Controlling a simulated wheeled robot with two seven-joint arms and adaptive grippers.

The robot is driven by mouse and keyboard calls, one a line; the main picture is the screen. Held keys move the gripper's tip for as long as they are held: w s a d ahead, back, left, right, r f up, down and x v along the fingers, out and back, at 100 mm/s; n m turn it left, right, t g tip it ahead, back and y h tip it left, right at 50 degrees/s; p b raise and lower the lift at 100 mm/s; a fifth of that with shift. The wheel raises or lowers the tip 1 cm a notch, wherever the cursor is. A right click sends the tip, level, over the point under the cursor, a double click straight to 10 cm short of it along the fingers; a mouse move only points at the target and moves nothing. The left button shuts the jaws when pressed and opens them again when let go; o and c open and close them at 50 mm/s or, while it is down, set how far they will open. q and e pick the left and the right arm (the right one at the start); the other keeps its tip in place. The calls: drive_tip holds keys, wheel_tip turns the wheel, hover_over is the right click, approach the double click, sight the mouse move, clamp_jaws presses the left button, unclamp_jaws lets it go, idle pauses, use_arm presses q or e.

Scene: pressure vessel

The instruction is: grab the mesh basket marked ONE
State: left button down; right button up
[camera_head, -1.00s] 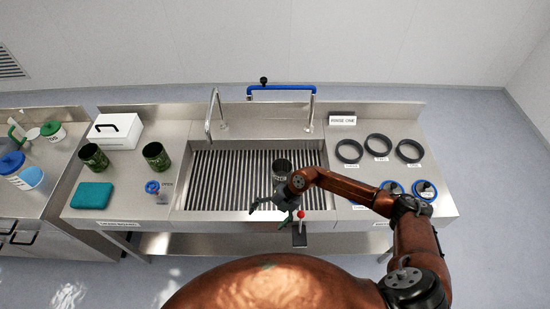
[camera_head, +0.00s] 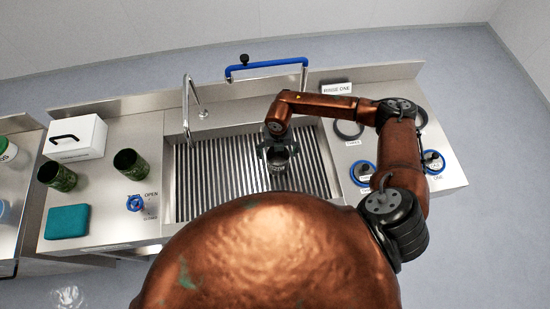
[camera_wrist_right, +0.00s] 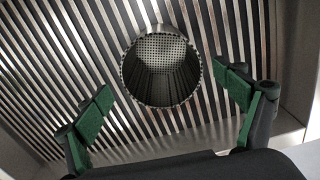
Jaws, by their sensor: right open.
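A dark round mesh basket (camera_head: 279,166) stands on the slatted sink rack. In the right wrist view the mesh basket (camera_wrist_right: 161,68) shows its open top and perforated inside. No marking on it can be read. My right gripper (camera_head: 277,150) is over the basket in the head view. In the wrist view its green-padded fingers (camera_wrist_right: 168,108) are spread wide, one to each side of the basket and apart from it. The jaws are empty. My left gripper is not in view.
The sink with its slatted rack (camera_head: 215,180) has a bent tap (camera_head: 187,105) and a blue-handled bar (camera_head: 267,65) behind it. Two green cups (camera_head: 130,163), (camera_head: 58,176), a white box (camera_head: 76,138) and a teal cloth (camera_head: 67,221) lie left. Rings (camera_head: 348,131) lie right.

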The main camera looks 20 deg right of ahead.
sight(278, 161)
wheel_tip(278, 161, down, 4)
drive_tip(key=shift+d+r+p, duration=0.15)
drive_tip(key=shift+p, duration=0.4)
wheel_tip(278, 161, down, 4)
drive_tip(key=shift+w+r+p, duration=0.15)
drive_tip(key=shift+r+p, duration=0.05)
drive_tip(key=shift+p, duration=0.35)
drive_tip(key=shift+d+f, duration=0.1)
drive_tip(key=shift+f, duration=0.3)
drive_tip(key=shift+r, duration=0.1)
drive_tip(key=c, duration=1.7)
